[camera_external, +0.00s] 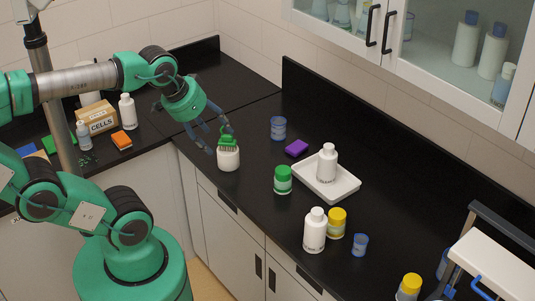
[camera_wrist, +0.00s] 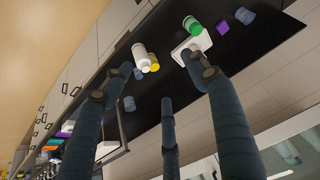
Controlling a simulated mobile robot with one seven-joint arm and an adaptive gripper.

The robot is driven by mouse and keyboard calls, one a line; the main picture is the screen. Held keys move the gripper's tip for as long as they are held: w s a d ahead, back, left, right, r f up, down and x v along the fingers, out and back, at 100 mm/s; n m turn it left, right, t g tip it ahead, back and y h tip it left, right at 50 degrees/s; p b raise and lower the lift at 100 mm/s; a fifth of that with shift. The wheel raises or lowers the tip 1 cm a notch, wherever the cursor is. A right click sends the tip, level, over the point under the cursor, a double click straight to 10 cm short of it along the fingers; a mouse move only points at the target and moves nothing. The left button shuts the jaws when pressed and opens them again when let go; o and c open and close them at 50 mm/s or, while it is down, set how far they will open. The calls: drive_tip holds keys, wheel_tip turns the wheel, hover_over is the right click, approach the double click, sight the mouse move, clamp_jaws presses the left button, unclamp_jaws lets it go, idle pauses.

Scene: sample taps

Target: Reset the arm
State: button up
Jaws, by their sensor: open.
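My gripper (camera_external: 207,137) hangs above the black counter near its inner corner, at the end of my green arm. Its dark blue fingers are spread and nothing is between them. In the wrist view the fingers of my gripper (camera_wrist: 160,92) reach out apart, with counter showing between them.
A green-capped jar (camera_external: 283,181), a purple block (camera_external: 297,148) and a blue cup (camera_external: 278,128) stand nearby. A white tray (camera_external: 345,190) holds a white bottle (camera_external: 327,163). A white bottle (camera_external: 315,232) and yellow-capped jar (camera_external: 337,223) stand nearer. A cabinet (camera_external: 430,60) hangs above.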

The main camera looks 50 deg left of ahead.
drive_tip(key=shift+f, duration=0.1)
wheel_tip(320, 180, down, 9)
drive_tip(key=b, duration=0.9)
drive_tip(key=shift+o, duration=0.5)
